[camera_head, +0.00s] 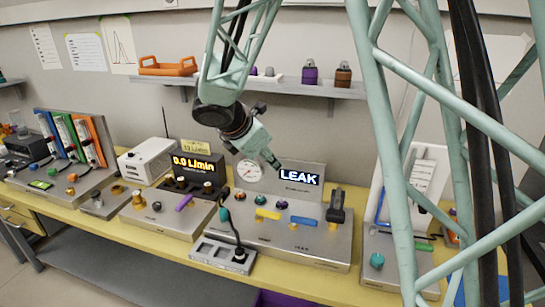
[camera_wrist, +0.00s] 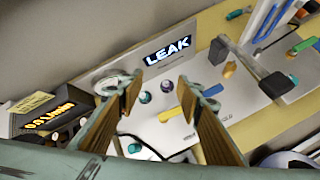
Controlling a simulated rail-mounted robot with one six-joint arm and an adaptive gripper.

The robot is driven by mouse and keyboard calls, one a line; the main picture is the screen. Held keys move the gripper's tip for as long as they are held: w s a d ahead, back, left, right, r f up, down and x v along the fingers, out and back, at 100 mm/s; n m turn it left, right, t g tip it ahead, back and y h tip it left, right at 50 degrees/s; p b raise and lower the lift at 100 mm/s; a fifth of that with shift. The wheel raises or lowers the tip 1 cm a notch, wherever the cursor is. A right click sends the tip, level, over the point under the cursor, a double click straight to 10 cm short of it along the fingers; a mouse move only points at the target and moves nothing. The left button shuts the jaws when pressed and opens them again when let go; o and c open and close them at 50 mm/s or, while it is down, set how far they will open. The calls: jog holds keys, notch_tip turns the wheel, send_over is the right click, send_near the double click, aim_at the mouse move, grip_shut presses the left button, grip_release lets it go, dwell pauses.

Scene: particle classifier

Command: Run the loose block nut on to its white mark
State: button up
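The steel panel (camera_head: 275,233) with the LEAK display (camera_head: 300,178) carries several small round fittings: a brown one (camera_head: 239,195), a teal one (camera_head: 260,199) and a purple one (camera_head: 281,204). I cannot tell which is the loose block nut, and no white mark can be made out. The wrist view shows a purple fitting (camera_wrist: 167,86) and a green one (camera_wrist: 145,97) between my fingers, farther off. My gripper (camera_head: 274,163) is above the panel near the LEAK display. In the wrist view my gripper (camera_wrist: 159,80) is open and empty, its brown-padded fingers wide apart.
The panel also has a yellow lever (camera_head: 268,214), a blue lever (camera_head: 306,221), a black upright handle (camera_head: 336,206) and a round gauge (camera_head: 249,170). A flow meter reading 0.0 L/min (camera_head: 195,164) stands left.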

jog(key=shift+s+d+r+m, duration=0.3)
jog(key=shift+s+d+r, duration=0.1)
jog(key=shift+d+r, duration=0.1)
jog(key=shift+f, duration=0.1)
